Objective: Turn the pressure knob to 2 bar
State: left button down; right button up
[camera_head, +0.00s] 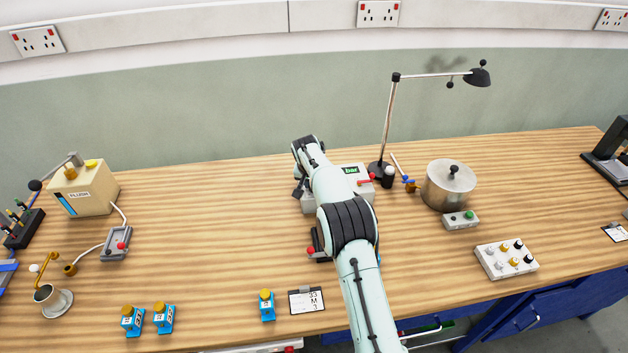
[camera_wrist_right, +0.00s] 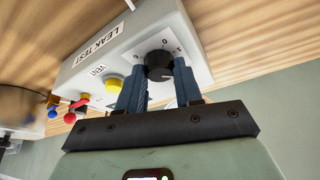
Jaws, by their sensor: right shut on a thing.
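The pressure knob (camera_wrist_right: 158,66) is a round black knob on a white scale plate, on the grey-white leak test box (camera_wrist_right: 92,62). In the right wrist view my right gripper (camera_wrist_right: 161,73) has its two dark blue fingers on either side of the knob, shut on it. A few scale marks show around the knob, but its exact setting cannot be read. In the head view the box (camera_head: 307,205) is mostly hidden behind my right arm. Its green "bar" display (camera_head: 351,170) shows in part; no number can be read. My left gripper is not in view.
A yellow vent button (camera_wrist_right: 115,83) and a red-handled valve (camera_wrist_right: 72,117) are on or beside the box. A lamp (camera_head: 386,120) and a metal pot (camera_head: 448,186) stand to its right. The wooden bench (camera_head: 215,230) is clear to its left.

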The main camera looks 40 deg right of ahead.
jog(key=o, duration=1)
jog(key=v, duration=1.3)
jog(key=shift+s+a+r, duration=0.1)
jog(key=shift+r, duration=0.05)
